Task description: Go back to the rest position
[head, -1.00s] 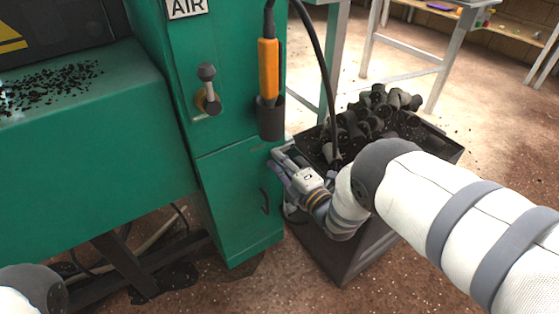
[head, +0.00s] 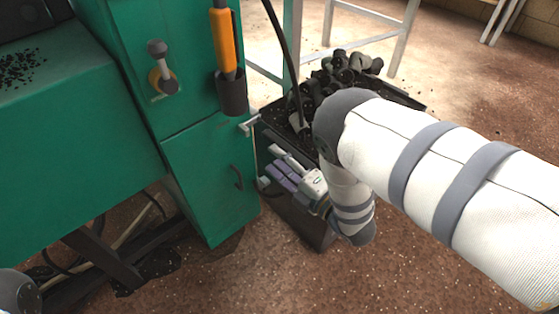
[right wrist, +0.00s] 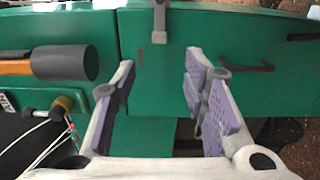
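My right gripper (head: 284,170) is beside the green machine's front cabinet, in front of the dark bin. In the right wrist view its two purple-padded fingers (right wrist: 165,85) are apart with nothing between them, facing the green cabinet (right wrist: 150,75). My left gripper is out of view; only part of my left arm shows at the lower left corner of the head view.
The green machine (head: 60,150) stands at left, with a lever (head: 162,70) and an orange-handled tool (head: 222,40) in a dark holder (head: 231,92). The dark bin (head: 400,92) holds dark plugs (head: 345,70). Open floor (head: 400,270) lies at lower right.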

